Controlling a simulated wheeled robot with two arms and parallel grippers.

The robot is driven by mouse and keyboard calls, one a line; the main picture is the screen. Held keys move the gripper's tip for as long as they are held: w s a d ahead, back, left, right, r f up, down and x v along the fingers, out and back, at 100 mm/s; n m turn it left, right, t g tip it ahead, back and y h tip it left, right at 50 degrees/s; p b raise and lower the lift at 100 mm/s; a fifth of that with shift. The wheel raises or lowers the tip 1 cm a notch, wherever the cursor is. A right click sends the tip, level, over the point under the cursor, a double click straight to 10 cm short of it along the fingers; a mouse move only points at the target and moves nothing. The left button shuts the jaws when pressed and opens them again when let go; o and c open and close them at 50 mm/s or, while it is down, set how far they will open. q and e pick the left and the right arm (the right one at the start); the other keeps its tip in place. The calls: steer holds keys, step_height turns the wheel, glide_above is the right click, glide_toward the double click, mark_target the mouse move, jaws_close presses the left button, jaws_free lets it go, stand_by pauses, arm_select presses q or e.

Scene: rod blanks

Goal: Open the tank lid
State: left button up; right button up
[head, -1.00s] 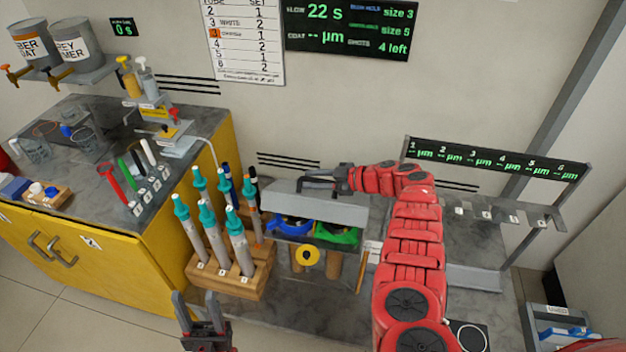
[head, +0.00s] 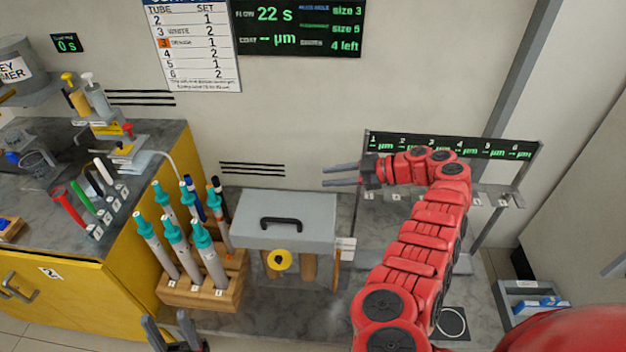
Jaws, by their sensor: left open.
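The tank (head: 268,262) is a grey box on the bench at the middle of the head view. Its flat grey lid (head: 315,212) lies down over the top, with a dark bar handle (head: 281,222) on it. The tank's inside is hidden. My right gripper (head: 325,177) is behind and to the right of the handle, clear of it, with its two fingers apart and nothing between them. My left gripper (head: 168,320) is at the bottom edge, left of the tank, open and empty; its lower part is cut off.
A wooden rack (head: 200,295) with several teal-topped tubes stands close to the tank's left. A stand with a display (head: 450,146) is at the right. A yellow cabinet (head: 80,300) stands at the left.

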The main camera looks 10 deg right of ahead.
steer(key=shift+s+d+r, duration=0.25)
steer(key=shift+d, duration=0.2)
